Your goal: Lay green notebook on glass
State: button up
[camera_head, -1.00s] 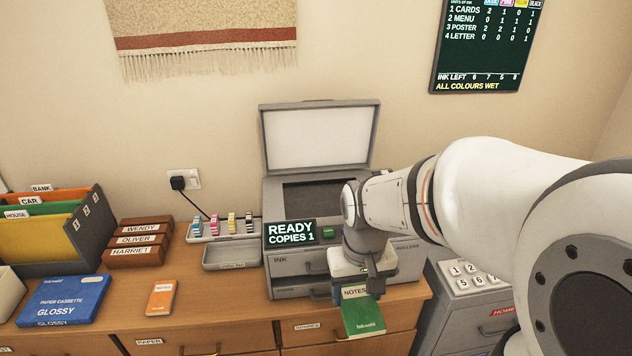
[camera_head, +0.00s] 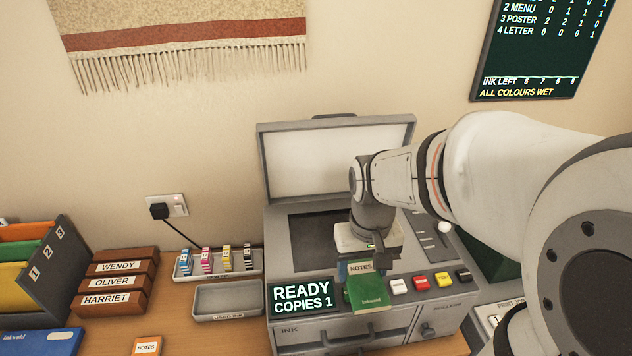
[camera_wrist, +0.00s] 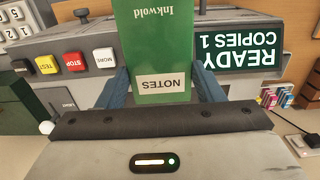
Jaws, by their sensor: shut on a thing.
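The green notebook (camera_head: 368,290), with a white NOTES label, is held by my gripper (camera_head: 362,266). In the wrist view the notebook (camera_wrist: 150,50) sits between the two blue finger pads of my gripper (camera_wrist: 160,88). The gripper is shut on its labelled end. The notebook hangs in front of the copier's control strip, near the READY panel. The copier's dark glass (camera_head: 315,238) lies behind and to the left of the gripper, under the raised lid (camera_head: 335,160). My wrist hides the right part of the glass.
The READY COPIES 1 display (camera_head: 302,297) stands left of the notebook. Coloured buttons (camera_head: 421,283) line the copier's front right. A grey tray (camera_head: 228,300) and several ink cartridges (camera_head: 227,258) are at left. The glass looks bare where visible.

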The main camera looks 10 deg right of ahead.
jog(key=w+p, duration=0.1)
jog(key=w, duration=0.5)
jog(key=w+f+p, duration=0.1)
jog(key=w+p, duration=0.1)
jog(key=w, duration=0.5)
jog(key=w+p, duration=0.2)
jog(key=w, duration=0.4)
jog(key=shift+w+f, duration=0.15)
jog(key=shift+f, duration=0.25)
notch_tip(320, 180, down, 4)
jog(key=shift+f+p, duration=0.25)
jog(key=shift+p, duration=0.6)
jog(key=shift+w+f, duration=0.2)
jog(key=shift+f, duration=0.15)
jog(key=shift+f, duration=0.25)
jog(key=o, duration=1)
jog(key=shift+r, duration=0.1)
